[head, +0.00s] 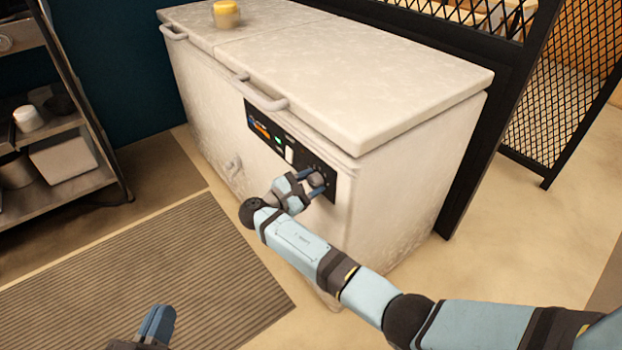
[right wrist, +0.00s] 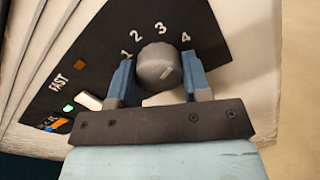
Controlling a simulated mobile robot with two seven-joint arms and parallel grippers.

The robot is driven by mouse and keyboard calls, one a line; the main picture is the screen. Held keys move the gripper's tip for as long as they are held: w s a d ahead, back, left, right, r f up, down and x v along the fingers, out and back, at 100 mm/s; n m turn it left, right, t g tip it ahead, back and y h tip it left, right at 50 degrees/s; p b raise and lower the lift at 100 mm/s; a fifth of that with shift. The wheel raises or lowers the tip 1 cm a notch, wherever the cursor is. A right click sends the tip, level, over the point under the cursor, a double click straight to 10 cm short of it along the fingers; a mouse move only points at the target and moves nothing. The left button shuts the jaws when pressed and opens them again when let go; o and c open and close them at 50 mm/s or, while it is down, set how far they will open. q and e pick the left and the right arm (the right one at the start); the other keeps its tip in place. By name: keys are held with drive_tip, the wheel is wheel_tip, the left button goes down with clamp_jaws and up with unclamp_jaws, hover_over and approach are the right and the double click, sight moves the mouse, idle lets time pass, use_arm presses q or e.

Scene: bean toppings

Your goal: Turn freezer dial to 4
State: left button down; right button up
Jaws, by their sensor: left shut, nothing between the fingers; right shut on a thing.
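The freezer (head: 330,70) is a white chest with a black control panel (head: 262,128) on its front. The round grey dial (right wrist: 157,66) sits on the panel's right part, with the numbers 1 to 4 in an arc around its upper side. A short pale mark shows on the dial's face; I cannot tell exactly which number it points to. My right gripper (head: 314,184) is at the panel, shut on the dial, one blue finger on each side, in the right wrist view too (right wrist: 160,80). My left gripper (head: 158,322) is shut and empty, low above the floor mat.
The lid handles (head: 258,95) stick out at the front. A metal shelf (head: 60,195) stands at the left. A black mesh partition (head: 520,90) is close behind and right of the freezer. The ribbed mat (head: 190,270) is clear.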

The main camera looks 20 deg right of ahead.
use_arm(q)
drive_tip(key=shift+a+f+g, duration=0.15)
drive_tip(key=shift+f+g, duration=0.15)
drive_tip(key=shift+f, duration=0.3)
use_arm(e)
drive_tip(key=shift+m, duration=1.2)
drive_tip(key=shift+d, duration=0.1)
drive_tip(key=o, duration=0.9)
drive_tip(key=shift+o, duration=0.2)
use_arm(q)
drive_tip(key=shift+a+y, duration=0.15)
drive_tip(key=shift+y, duration=0.15)
